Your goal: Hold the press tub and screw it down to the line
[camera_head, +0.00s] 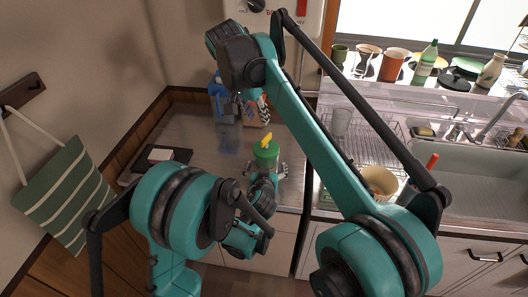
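The press tub has a green round lid with a yellow handle (266,148) and stands on the grey counter left of the sink; its lower body is mostly hidden. My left gripper (267,174) is low at the tub's near side, its grey fingers spread to either side of the body. I cannot tell whether they touch it. My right arm reaches up and across from the lower right. Its dark wrist is above and behind the tub, up and left of the lid, and apart from it in the picture. The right gripper's fingertips (239,93) are mostly hidden below the wrist.
Behind the tub stand a blue bottle (216,88), a clear container (228,136) and a patterned pack (262,112). A black tray (160,158) lies at left. At right are a dish rack with a cream bowl (379,182), the sink (465,190) and a bottle-lined sill.

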